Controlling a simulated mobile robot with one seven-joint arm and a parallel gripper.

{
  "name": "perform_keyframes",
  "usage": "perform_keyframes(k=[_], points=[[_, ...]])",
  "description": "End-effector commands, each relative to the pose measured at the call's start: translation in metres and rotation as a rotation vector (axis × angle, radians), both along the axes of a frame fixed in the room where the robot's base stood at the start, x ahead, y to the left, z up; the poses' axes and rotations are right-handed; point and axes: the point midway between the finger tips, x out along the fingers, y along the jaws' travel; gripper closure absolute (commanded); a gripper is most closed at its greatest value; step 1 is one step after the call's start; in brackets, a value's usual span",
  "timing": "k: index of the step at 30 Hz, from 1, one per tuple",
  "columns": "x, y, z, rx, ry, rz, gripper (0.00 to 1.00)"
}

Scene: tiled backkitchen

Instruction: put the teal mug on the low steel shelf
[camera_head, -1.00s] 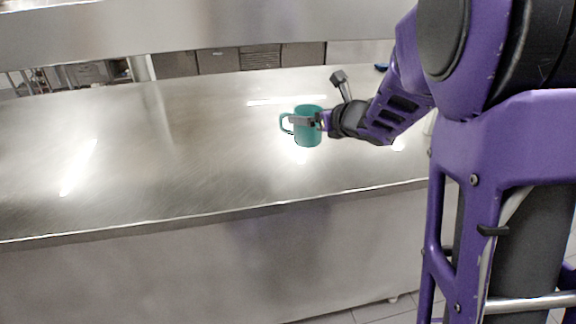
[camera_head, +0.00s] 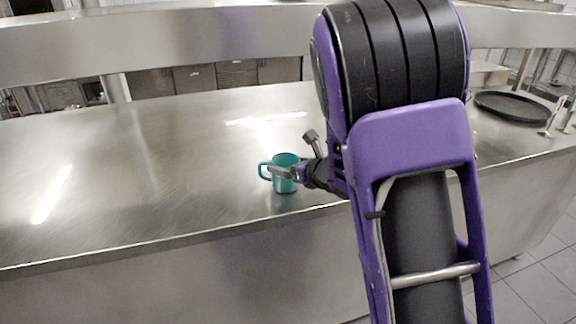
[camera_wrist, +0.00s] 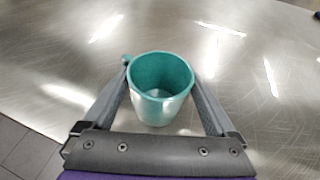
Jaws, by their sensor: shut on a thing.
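The teal mug (camera_head: 286,180) is upright near the front edge of the steel counter, its handle pointing left in the head view. My gripper (camera_head: 283,172) is shut on it, coming from the right. In the wrist view the mug (camera_wrist: 160,85) sits between the two fingers of my gripper (camera_wrist: 163,88), open top up and empty inside. I cannot tell whether its base touches the counter. The steel counter (camera_head: 130,170) spreads around it. A long steel shelf (camera_head: 180,45) runs above the back of the counter; I cannot tell whether it is the low shelf.
A black round tray (camera_head: 515,106) lies on the counter at the right, with metal fittings (camera_head: 556,115) beside it. The counter left of the mug is bare. Its front edge (camera_head: 150,244) is close to the mug. Cabinets (camera_head: 215,78) stand behind.

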Motion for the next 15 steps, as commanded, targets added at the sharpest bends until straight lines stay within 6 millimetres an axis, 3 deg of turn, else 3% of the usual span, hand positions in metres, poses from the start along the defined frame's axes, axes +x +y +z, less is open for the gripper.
perform_keyframes(k=[5,6,7,15], points=[[0.0003,0.0001,-0.0025,0.001,-0.002,0.0,0.8],[0.0001,0.0001,-0.0029,0.0,0.0,0.0,0.06],[0.0001,0.0001,-0.0019,0.0,0.0,0.0,0.01],[0.0,0.0,-0.001,-0.001,0.001,0.0,0.0]])
